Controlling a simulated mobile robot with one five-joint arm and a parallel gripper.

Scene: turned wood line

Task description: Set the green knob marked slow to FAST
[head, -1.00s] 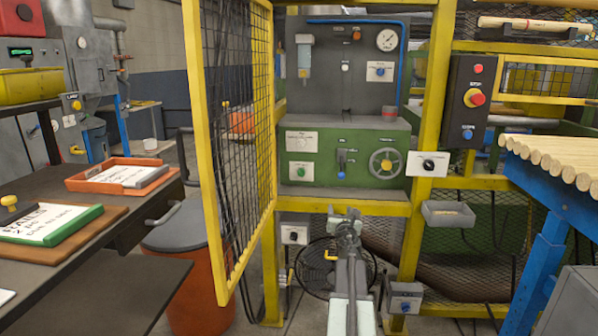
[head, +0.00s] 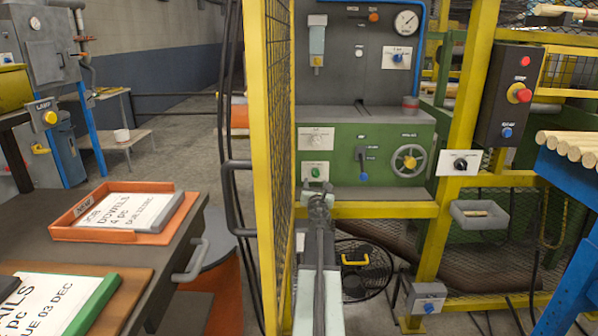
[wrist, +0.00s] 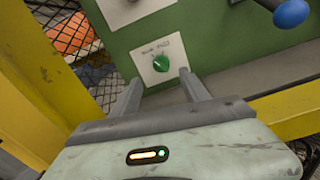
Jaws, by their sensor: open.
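The green knob (head: 316,172) sits on a white plate low on the left of the green machine panel (head: 400,140). In the wrist view the green knob (wrist: 161,63) shows on its white plate (wrist: 158,58), with small lettering above it that I cannot read for sure. My gripper (wrist: 162,82) is open and empty, its two fingers reaching toward the plate, with the knob just beyond and between their tips. In the head view my gripper (head: 318,190) is just below the knob. I cannot tell whether it touches anything.
A yellow mesh gate (head: 272,150) stands close at my left. A yellow rail (head: 390,210) runs below the panel. A lever with a blue ball (wrist: 291,13) is right of the knob, and a handwheel (head: 408,160) further right. A desk with an orange tray (head: 75,230) is at left.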

